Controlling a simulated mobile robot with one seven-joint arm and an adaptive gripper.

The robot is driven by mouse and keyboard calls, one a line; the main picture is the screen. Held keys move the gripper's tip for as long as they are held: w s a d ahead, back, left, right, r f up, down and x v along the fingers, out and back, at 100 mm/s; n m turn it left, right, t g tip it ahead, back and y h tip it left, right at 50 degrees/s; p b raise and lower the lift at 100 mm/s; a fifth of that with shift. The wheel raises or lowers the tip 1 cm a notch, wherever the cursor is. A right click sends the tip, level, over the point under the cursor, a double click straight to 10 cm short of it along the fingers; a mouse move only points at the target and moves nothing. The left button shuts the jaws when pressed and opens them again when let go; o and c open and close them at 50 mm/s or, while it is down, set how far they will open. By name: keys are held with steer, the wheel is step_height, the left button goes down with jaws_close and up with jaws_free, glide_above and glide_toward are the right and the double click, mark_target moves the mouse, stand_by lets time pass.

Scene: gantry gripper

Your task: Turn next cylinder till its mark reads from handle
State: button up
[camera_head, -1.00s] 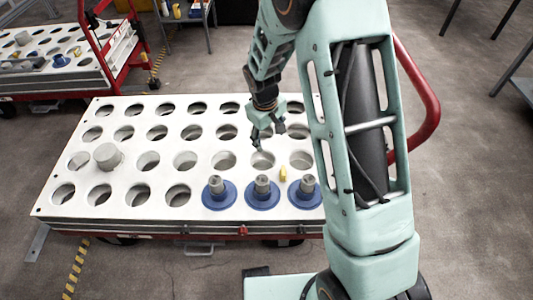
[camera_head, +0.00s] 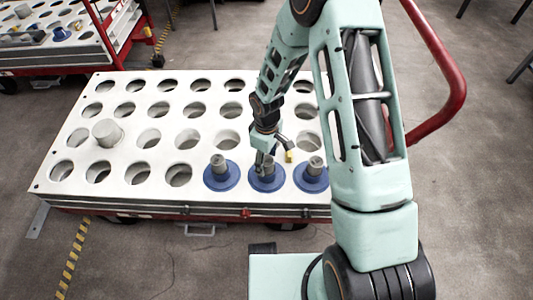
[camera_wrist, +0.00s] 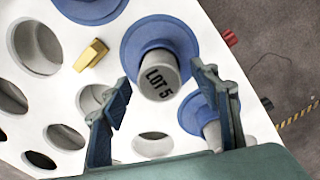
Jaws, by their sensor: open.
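Three grey cylinders on blue round flanges stand along the front row of the white plate: left (camera_head: 219,164), middle (camera_head: 267,182) and right (camera_head: 315,166). My gripper (camera_head: 264,160) is at the middle one, partly hiding it. In the wrist view, my gripper (camera_wrist: 161,74) is open, its fingers either side of this cylinder's top (camera_wrist: 157,84), with gaps visible. A large red curved handle (camera_head: 457,95) rises at the right, partly behind my arm.
A small yellow block (camera_head: 289,156) stands just behind the middle flange. A plain grey cylinder (camera_head: 107,132) stands farther left. The white plate (camera_head: 42,178) has rows of empty holes. Another red cart (camera_head: 122,25) is at the back left.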

steer(key=shift+f, duration=0.85)
steer(key=shift+c, duration=0.2)
jaws_close()
steer(key=shift+r, duration=0.1)
steer(key=shift+w+m+b, duration=0.1)
steer(key=shift+m+b, duration=0.4)
steer(key=shift+m, duration=1)
